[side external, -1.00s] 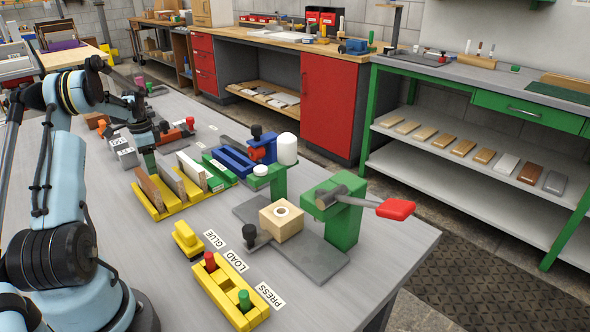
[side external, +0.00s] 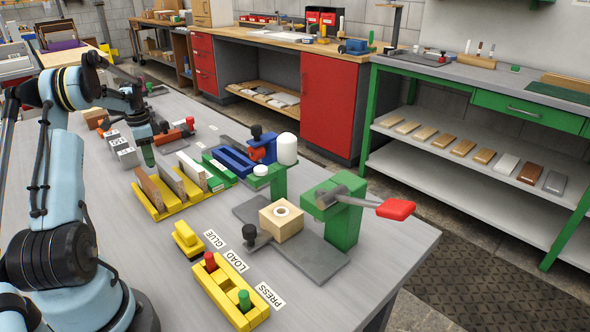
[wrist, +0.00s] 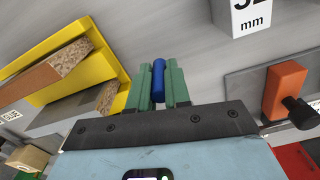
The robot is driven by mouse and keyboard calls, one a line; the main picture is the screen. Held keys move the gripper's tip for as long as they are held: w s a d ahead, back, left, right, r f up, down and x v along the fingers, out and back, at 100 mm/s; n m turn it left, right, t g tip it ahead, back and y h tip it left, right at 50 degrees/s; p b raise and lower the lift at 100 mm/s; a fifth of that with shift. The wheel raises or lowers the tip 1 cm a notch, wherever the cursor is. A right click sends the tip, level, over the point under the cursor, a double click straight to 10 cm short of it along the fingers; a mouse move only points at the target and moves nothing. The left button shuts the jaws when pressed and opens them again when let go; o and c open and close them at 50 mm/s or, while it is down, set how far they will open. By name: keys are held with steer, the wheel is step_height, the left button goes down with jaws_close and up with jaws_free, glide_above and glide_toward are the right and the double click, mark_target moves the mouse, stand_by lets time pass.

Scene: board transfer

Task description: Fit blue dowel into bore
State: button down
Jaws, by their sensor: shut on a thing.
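The blue dowel (wrist: 158,80) stands between the two green fingers of my gripper (wrist: 158,92) in the wrist view, with a finger against each side. In the side view my gripper (side external: 147,155) is at the left, just behind the yellow rack; the dowel cannot be made out there. The pale wooden block (side external: 284,226) with a round bore (side external: 282,211) in its top sits on the grey plate of the green press, well to the right of my gripper.
The yellow rack (side external: 151,206) holds upright boards near my gripper. The green press (side external: 342,226) has a red-tipped lever (side external: 396,209) sticking out right. A yellow holder (side external: 226,301) with a red and a green peg stands in front. Grey blocks (side external: 122,150) stand left of my gripper.

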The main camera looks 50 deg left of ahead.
step_height(320, 180, up, 2)
steer(key=shift+r, duration=0.1)
steer(key=w+d+r, duration=0.3)
steer(key=w+d, duration=0.1)
steer(key=d, duration=0.4)
steer(key=w+d+r, duration=0.3)
steer(key=d+r, duration=0.1)
steer(key=d, duration=0.3)
steer(key=w+d+r, duration=0.3)
steer(key=w+d, duration=0.1)
steer(key=d, duration=0.4)
steer(key=s+d+r+n, duration=0.1)
steer(key=s+d+r, duration=0.1)
steer(key=d, duration=0.9)
steer(key=s+d+r+n, duration=0.1)
steer(key=d, duration=1.1)
steer(key=w+a+f+m, duration=0.1)
steer(key=w+f+m, duration=0.1)
steer(key=w+f, duration=0.2)
steer(key=shift+w+f, duration=0.15)
steer(key=shift+w, duration=0.05)
steer(key=shift+f, duration=2.9)
